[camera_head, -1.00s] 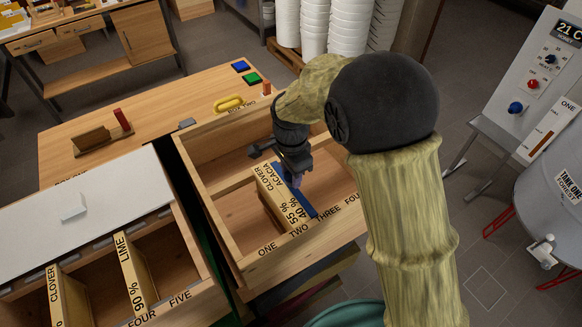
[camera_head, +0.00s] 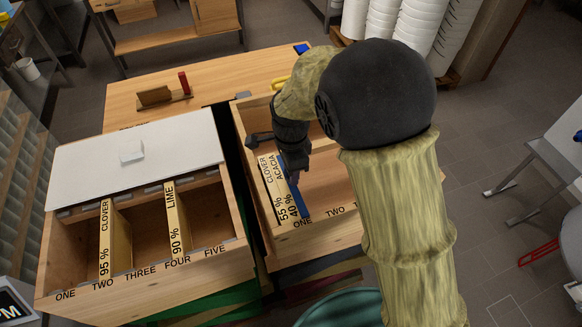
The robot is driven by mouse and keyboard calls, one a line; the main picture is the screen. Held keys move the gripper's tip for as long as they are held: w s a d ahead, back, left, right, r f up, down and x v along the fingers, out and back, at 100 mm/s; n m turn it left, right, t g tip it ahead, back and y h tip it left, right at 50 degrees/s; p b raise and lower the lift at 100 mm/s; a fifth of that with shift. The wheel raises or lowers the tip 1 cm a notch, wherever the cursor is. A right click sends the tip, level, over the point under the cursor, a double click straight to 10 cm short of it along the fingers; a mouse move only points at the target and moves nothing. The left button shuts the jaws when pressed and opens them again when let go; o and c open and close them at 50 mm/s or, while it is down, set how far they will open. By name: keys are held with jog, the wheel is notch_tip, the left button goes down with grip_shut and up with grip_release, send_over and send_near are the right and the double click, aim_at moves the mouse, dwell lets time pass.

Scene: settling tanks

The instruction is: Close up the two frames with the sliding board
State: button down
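Two wooden frames stand side by side in the right box (camera_head: 259,240), lettered CLOVER 55 % (camera_head: 274,200) and ACACIA 40 % (camera_head: 289,204). They are close together near the box's left wall; I cannot tell if any gap is left between them. The blue sliding board (camera_head: 302,206) stands upright along their right side. My gripper (camera_head: 293,177) is down in the box at the board's far part. Its fingertips are dark and partly hidden, so their grip on the board is unclear.
The left box (camera_head: 80,291) has a white cover (camera_head: 90,162) over its back and holds frames CLOVER 95 % (camera_head: 106,240) and LIME 90 % (camera_head: 177,220), set apart. The right box's floor is bare right of the board. A wooden block stand (camera_head: 160,98) sits behind.

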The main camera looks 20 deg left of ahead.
jog(key=shift+a+r, duration=0.1)
jog(key=c, duration=1)
grip_release()
jog(key=shift+o, duration=0.2)
notch_tip(320, 180, up, 17)
jog(key=b, duration=0.2)
jog(key=shift+r+b, duration=0.15)
jog(key=shift+b, duration=0.15)
